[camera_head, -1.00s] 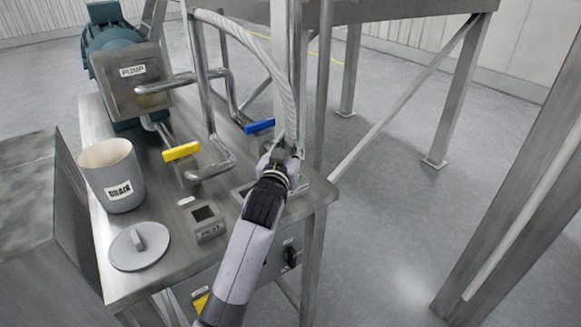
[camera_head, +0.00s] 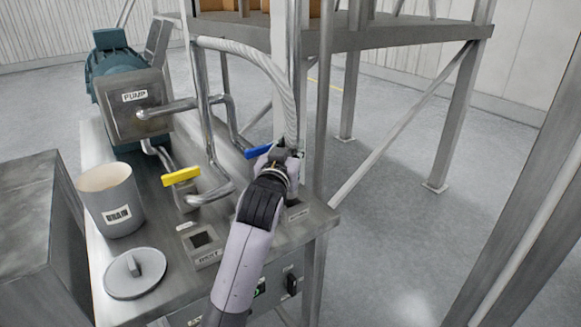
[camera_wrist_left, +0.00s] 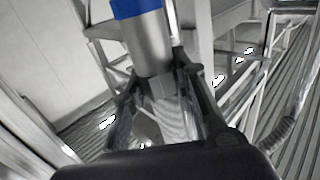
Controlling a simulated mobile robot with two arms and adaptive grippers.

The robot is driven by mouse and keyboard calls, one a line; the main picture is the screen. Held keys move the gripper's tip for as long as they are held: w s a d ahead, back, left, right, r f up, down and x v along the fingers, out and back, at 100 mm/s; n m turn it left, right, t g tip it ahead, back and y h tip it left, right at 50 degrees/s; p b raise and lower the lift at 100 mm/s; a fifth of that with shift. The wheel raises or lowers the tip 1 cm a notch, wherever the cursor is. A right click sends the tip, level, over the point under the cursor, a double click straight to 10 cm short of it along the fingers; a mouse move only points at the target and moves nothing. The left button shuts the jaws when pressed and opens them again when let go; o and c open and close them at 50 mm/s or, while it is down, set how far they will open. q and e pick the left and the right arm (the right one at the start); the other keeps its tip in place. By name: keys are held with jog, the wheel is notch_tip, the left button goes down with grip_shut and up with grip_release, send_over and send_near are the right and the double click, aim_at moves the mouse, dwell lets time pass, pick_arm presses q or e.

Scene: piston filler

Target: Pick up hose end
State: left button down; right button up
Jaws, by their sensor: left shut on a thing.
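The grey ribbed hose (camera_head: 268,68) arches from the top of the metal pipe down to my left gripper (camera_head: 282,157). My left gripper is at the hose's lower end, above the right side of the steel bench (camera_head: 310,218). In the left wrist view, the gripper (camera_wrist_left: 163,88) is shut on the hose end (camera_wrist_left: 147,45), a metal cylinder with a blue band at its tip. The ribbed hose (camera_wrist_left: 172,122) runs from it between the fingers. My right gripper does not show.
A drain bucket (camera_head: 108,200), round lid (camera_head: 135,275) and pump (camera_head: 135,97) occupy the bench's left. A steel platform frame (camera_head: 400,38) stands behind.

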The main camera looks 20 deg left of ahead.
pick_arm(q)
notch_tip(320, 180, up, 20)
jog(key=p, duration=0.3)
jog(key=shift+f, duration=0.25)
